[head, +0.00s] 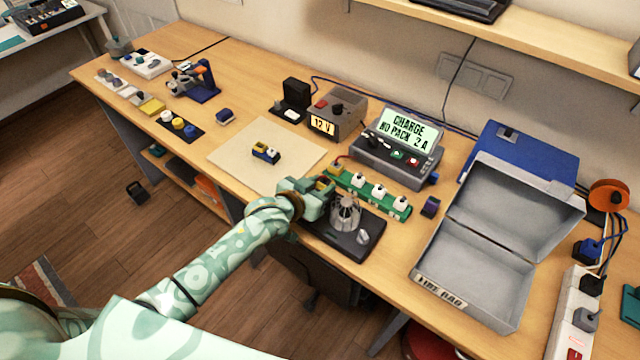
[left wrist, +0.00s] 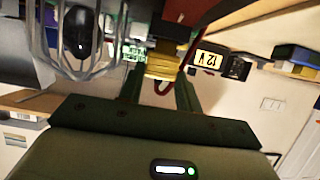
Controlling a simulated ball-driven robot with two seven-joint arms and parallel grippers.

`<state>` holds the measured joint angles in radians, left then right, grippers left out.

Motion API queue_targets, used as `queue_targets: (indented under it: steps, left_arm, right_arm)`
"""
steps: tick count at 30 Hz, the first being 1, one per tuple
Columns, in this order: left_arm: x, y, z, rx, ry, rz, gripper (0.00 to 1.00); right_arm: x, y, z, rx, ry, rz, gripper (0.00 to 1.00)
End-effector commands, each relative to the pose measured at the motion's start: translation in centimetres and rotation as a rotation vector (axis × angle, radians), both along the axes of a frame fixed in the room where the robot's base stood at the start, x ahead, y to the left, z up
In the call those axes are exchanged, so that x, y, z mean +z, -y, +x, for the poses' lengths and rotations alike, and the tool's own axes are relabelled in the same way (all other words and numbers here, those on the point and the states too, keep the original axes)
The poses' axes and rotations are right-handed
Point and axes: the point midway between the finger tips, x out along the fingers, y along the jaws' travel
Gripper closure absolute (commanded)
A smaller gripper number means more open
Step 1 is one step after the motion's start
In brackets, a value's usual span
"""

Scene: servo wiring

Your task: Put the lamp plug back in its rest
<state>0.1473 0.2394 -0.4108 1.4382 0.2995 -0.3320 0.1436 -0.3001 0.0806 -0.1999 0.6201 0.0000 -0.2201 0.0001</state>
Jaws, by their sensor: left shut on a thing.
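The caged lamp (head: 345,213) stands on a dark base plate (head: 343,243) near the table's front edge. Its wire cage (left wrist: 105,45) fills the upper left of the left wrist view. My left gripper (head: 326,186) is just behind and left of the lamp, close to the end of a green strip (head: 375,192). In the left wrist view its fingers are shut on a yellow plug-like piece (left wrist: 163,65), which I take for the lamp plug. In the head view the gripper mostly hides this piece. I cannot tell whether it touches the strip. My right gripper is out of view.
A grey charger (head: 395,160) and a 12 V supply (head: 336,112) stand behind the strip. An open grey metal box (head: 470,280) lies to the right. A pale mat (head: 240,150) with a small blue-yellow part (head: 266,152) lies left of the gripper.

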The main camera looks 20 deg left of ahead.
Motion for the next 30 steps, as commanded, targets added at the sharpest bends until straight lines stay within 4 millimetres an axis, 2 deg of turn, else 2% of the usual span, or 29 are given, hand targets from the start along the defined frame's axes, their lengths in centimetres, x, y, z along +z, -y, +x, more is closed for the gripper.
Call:
queue_targets:
  steps: [16, 17, 19, 26, 30]
  left_arm:
    - [-1.5, 0.0, 0.0, 0.0, -0.001, 0.001, 0.89]
    - [-1.4, 0.0, 0.0, 0.0, -0.001, 0.001, 0.61]
    - [-1.4, 0.0, 0.0, 0.0, -0.001, 0.001, 0.41]
    - [-1.4, 0.0, 0.0, 0.0, -0.001, 0.0, 0.41]
    - [-1.0, -0.2, -0.7, 0.0, 0.0, 0.001, 0.41]
  right_arm:
    - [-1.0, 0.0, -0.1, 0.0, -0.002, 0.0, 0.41]
    - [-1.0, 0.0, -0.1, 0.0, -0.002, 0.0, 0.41]
    - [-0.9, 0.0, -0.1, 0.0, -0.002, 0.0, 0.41]
    - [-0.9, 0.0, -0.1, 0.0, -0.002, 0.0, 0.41]
    - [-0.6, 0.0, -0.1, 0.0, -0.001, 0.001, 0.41]
